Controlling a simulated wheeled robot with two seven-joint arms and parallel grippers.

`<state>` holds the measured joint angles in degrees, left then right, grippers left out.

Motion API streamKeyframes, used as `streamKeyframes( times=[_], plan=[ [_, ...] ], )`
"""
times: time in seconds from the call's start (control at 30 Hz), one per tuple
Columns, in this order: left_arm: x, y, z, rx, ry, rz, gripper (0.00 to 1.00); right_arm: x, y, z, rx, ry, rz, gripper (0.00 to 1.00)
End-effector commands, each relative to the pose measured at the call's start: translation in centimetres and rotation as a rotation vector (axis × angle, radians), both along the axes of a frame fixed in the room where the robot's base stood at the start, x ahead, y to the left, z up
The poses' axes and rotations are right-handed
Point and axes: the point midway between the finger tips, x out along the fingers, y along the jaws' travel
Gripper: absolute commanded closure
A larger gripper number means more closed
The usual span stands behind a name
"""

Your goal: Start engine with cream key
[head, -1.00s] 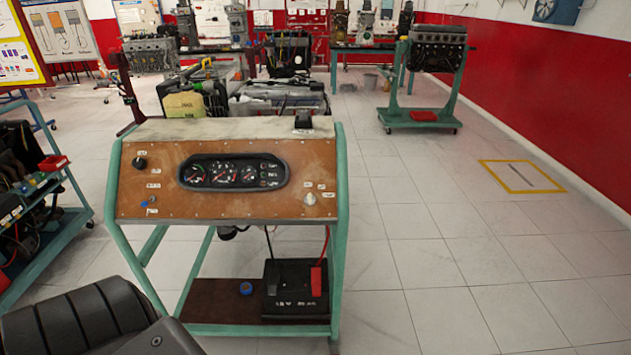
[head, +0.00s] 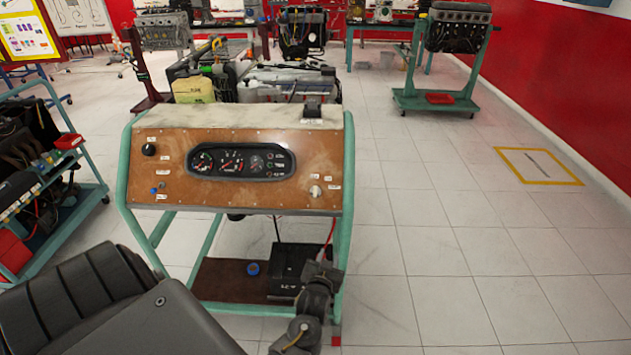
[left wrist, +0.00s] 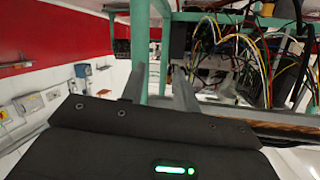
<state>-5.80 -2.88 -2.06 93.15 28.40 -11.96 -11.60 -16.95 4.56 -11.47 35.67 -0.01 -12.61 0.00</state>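The cream key (head: 315,191) is a small pale knob at the lower right of the brown dashboard panel (head: 225,207). My left gripper (head: 324,272) is low in front of the stand, below the panel's right end and near the right leg. It is apart from the key. In the left wrist view, the two grey fingers of my left gripper (left wrist: 160,88) stand apart with nothing held between them. The key cannot be made out there. My right gripper is not in view.
A blue key (head: 154,190) and a black knob (head: 148,150) are on the panel's left side. The stand's teal frame (head: 348,165) surrounds the panel. A black battery (head: 288,270) sits on the lower shelf. A cart (head: 85,190) stands at left.

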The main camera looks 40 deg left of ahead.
Motion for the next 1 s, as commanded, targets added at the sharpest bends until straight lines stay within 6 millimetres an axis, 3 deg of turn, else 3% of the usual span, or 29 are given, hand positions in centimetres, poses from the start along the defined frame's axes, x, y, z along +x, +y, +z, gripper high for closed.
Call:
streamKeyframes(
  times=[0.03,0.1,0.2,0.3,0.57,1.0],
  plan=[
    [0.7,1.2,4.8,0.0,-0.085,0.05,0.69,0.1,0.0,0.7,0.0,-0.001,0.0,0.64],
    [0.8,2.7,9.5,0.001,-0.174,0.108,0.69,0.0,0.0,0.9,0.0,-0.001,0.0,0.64],
    [0.4,4.2,14.1,-0.002,-0.264,0.172,0.69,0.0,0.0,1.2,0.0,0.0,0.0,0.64],
    [-0.1,5.0,16.4,-0.004,-0.311,0.206,0.69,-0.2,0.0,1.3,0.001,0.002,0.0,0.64],
    [0.2,5.6,17.2,-0.004,-0.325,0.218,0.69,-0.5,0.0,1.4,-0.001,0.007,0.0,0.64],
    [6.2,10.1,17.3,-0.002,-0.324,0.215,0.69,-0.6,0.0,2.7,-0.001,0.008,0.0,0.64]
  ],
)
